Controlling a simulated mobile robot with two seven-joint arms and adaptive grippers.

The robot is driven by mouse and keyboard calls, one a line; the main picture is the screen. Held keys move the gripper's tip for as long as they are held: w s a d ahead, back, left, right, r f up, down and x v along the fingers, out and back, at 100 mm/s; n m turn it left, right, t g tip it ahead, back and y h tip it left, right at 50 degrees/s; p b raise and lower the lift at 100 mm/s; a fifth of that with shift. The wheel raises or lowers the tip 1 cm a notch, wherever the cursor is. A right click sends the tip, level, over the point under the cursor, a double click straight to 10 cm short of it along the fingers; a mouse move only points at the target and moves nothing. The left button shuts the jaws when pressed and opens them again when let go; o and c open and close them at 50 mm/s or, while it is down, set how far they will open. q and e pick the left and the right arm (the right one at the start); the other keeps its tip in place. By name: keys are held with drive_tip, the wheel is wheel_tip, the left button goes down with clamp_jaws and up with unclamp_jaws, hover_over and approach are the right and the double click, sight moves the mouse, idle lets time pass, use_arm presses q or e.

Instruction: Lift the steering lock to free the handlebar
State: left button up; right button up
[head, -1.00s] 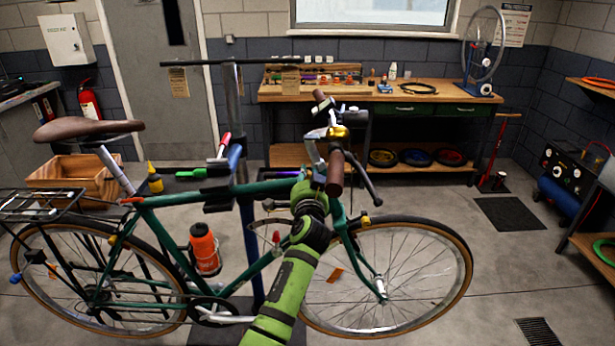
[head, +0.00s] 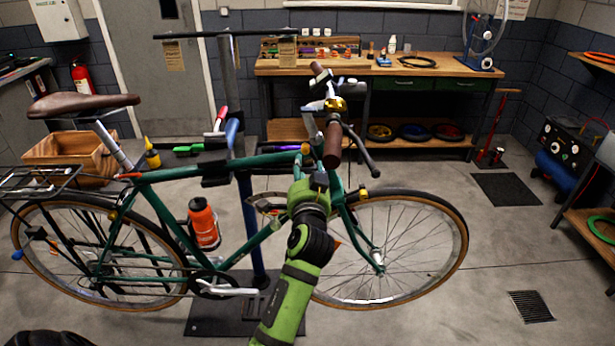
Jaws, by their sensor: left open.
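The green bicycle (head: 155,176) is held on a stand, with its front wheel to the right. Its handlebar has a brown grip (head: 333,145) nearest me, a brake lever and a gold bell (head: 337,104). My left gripper (head: 319,180) is open, in front of the head tube and below the near grip. The gripper and wrist cover part of the head tube and fork. A small orange-yellow part (head: 305,149) shows at the top of the frame by the head tube; I cannot tell if it is the steering lock. My right gripper is not in view.
The blue stand post (head: 249,225) rises behind the frame. An orange bottle (head: 203,224) sits on the frame. A wooden workbench (head: 440,69) stands at the back, a wooden box (head: 72,150) at the left. The floor to the right of the front wheel is clear.

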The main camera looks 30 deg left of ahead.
use_arm(q)
drive_tip(key=shift+v, duration=1.25)
drive_tip(key=d+f+m+g+h, duration=0.1)
drive_tip(key=d+f+h, duration=0.15)
drive_tip(key=f, duration=0.65)
drive_tip(key=d+f+m+g+h, duration=0.1)
drive_tip(key=d+f+h, duration=0.15)
drive_tip(key=f, duration=0.75)
drive_tip(key=s+d+f+g+h, duration=0.15)
drive_tip(key=s+f, duration=0.35)
drive_tip(key=f, duration=0.7)
drive_tip(key=s+d+f+g+h, duration=0.1)
drive_tip(key=s+d+f+g, duration=0.3)
drive_tip(key=f, duration=0.7)
drive_tip(key=s+f+n+g+h+b, duration=0.1)
drive_tip(key=s+f+g, duration=0.1)
drive_tip(key=s+f, duration=0.75)
drive_tip(key=s+f+g+h, duration=0.15)
drive_tip(key=s+f, duration=0.45)
drive_tip(key=s, duration=0.6)
drive_tip(key=s+a+f+n+g, duration=0.1)
drive_tip(key=s+f, duration=0.1)
drive_tip(key=s, duration=0.7)
drive_tip(key=s+a+f+n+g, duration=0.1)
drive_tip(key=s+f+g, duration=0.1)
drive_tip(key=s, duration=0.8)
drive_tip(key=shift+a+f+n+y, duration=0.3)
drive_tip(key=shift+f+y, duration=0.1)
drive_tip(key=shift+f, duration=0.3)
